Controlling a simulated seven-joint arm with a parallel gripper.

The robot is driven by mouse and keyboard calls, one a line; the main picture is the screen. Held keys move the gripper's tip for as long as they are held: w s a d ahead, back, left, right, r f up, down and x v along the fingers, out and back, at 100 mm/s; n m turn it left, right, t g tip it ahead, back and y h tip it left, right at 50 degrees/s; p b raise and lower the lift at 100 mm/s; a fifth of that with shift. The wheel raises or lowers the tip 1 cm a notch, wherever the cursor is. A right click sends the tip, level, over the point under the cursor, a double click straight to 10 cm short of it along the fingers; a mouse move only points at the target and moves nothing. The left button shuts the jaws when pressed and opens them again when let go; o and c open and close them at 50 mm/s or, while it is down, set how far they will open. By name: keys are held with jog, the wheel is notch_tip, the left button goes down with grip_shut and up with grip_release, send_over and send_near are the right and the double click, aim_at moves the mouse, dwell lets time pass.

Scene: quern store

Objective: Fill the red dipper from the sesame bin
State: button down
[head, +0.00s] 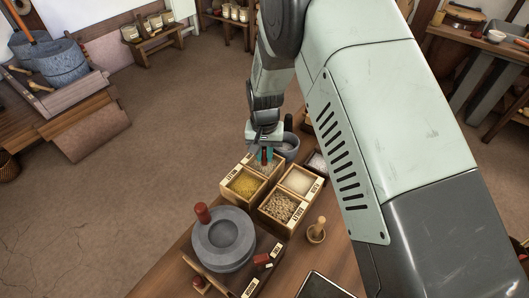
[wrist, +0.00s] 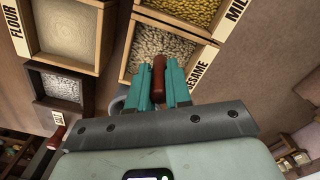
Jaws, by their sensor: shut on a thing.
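My gripper (head: 266,156) is low over the sesame bin (head: 254,161), at the far left of the group of bins. In the wrist view its teal fingers (wrist: 160,82) are shut on the red handle of the dipper (wrist: 158,74). The dipper's cup does not show, so I cannot tell whether it holds seeds. The sesame bin (wrist: 211,53) shows ahead of the fingers in the wrist view, with pale seeds and a SESAME label. In the head view my gripper covers part of this bin.
The yellow millet bin (head: 243,184), flour bin (head: 299,180) and grain bin (head: 282,207) adjoin. A salt-like white bin (head: 317,163) and grey pot (head: 287,147) stand close by.

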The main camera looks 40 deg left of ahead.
jog(key=shift+r, duration=4.05)
jog(key=w+d+r+m, duration=0.1)
jog(key=w+d+r, duration=0.4)
jog(key=d, duration=0.4)
jog(key=w+d+r+m, duration=0.2)
jog(key=w+d+r, duration=0.3)
jog(key=d, duration=0.5)
jog(key=s+d+r+m, duration=0.1)
jog(key=d+r, duration=0.3)
jog(key=d, duration=0.7)
jog(key=s+d+r+m, duration=0.2)
jog(key=d+r, duration=0.3)
jog(key=d, duration=0.6)
jog(key=shift+d+r, duration=0.2)
jog(key=shift+r, duration=0.05)
